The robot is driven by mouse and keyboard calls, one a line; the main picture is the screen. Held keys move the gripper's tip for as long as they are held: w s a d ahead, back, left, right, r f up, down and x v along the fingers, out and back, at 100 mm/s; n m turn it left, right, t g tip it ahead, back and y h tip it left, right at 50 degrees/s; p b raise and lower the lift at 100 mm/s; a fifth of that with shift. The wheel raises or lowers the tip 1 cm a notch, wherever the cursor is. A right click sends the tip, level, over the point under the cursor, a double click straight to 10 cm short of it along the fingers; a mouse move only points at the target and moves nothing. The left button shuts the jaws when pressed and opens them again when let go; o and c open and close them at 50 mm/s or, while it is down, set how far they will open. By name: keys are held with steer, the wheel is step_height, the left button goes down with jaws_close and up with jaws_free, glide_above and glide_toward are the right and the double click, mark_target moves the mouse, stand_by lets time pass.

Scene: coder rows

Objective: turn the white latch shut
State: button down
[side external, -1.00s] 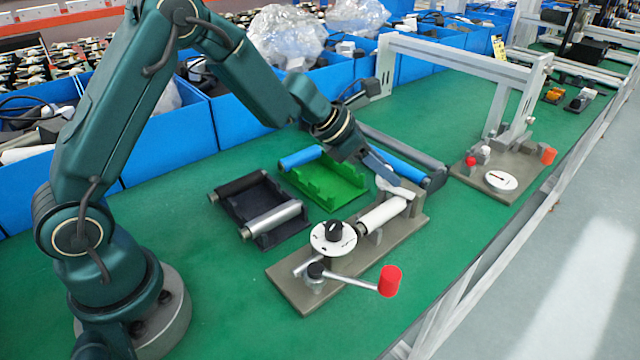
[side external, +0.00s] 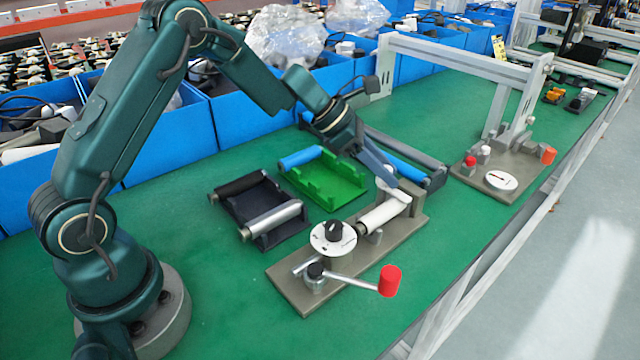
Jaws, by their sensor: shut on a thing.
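The white latch (side external: 400,194) is at the far right end of a grey-brown fixture plate (side external: 289,291), beside the end of a white roller (side external: 383,216). My gripper (side external: 390,181) comes down from the upper left and is shut on the latch. Its fingertips partly hide the latch, so its exact angle is hard to tell. On the same plate are a white dial with a black knob (side external: 333,232) and a crank with a red handle (side external: 389,281).
Left of the fixture are a green cradle (side external: 335,185) with a blue roller and a dark cradle (side external: 240,207) with black and silver rollers. Another blue roller (side external: 398,164) lies close behind my gripper. A second fixture (side external: 490,182) with a frame stands to the right. Green table is clear in front.

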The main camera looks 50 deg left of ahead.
steer(key=c, duration=0.6)
jaws_free()
steer(key=v, duration=0.5)
steer(key=shift+r, duration=0.1)
